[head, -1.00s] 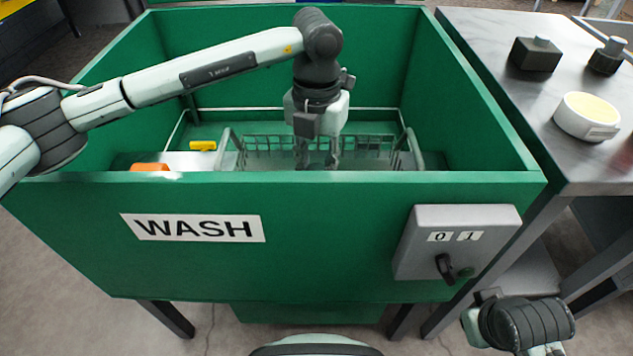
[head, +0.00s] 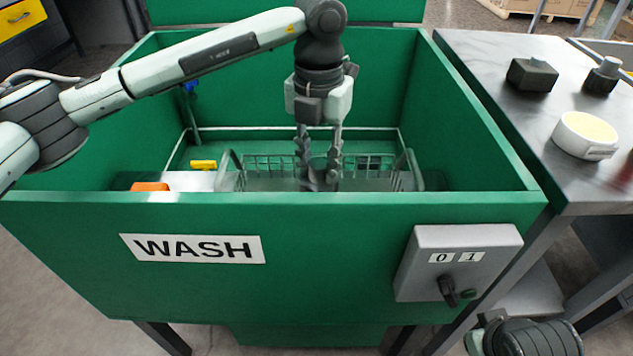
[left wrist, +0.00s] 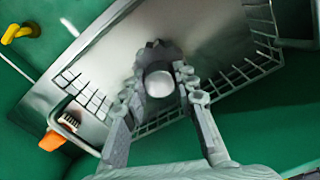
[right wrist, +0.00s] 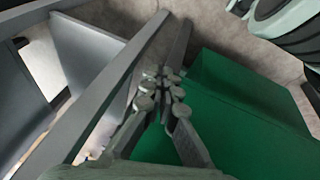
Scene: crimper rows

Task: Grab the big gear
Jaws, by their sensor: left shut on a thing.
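In the head view my left gripper (head: 319,172) points straight down inside the green wash tub, shut on the gear (head: 318,183). The tub's front rim partly hides the gear's lower part. A wire basket (head: 262,178) is below and around it; I cannot tell whether the gear touches it. My right gripper (right wrist: 163,88) is empty, its fingertips together, outside the tub.
The green tub (head: 90,235) has high walls around my left gripper. Inside are a yellow part (head: 203,164) and an orange part (head: 150,186). A grey switch box (head: 425,270) is on its front. The table at right holds a round white container (head: 585,136) and dark blocks (head: 532,74).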

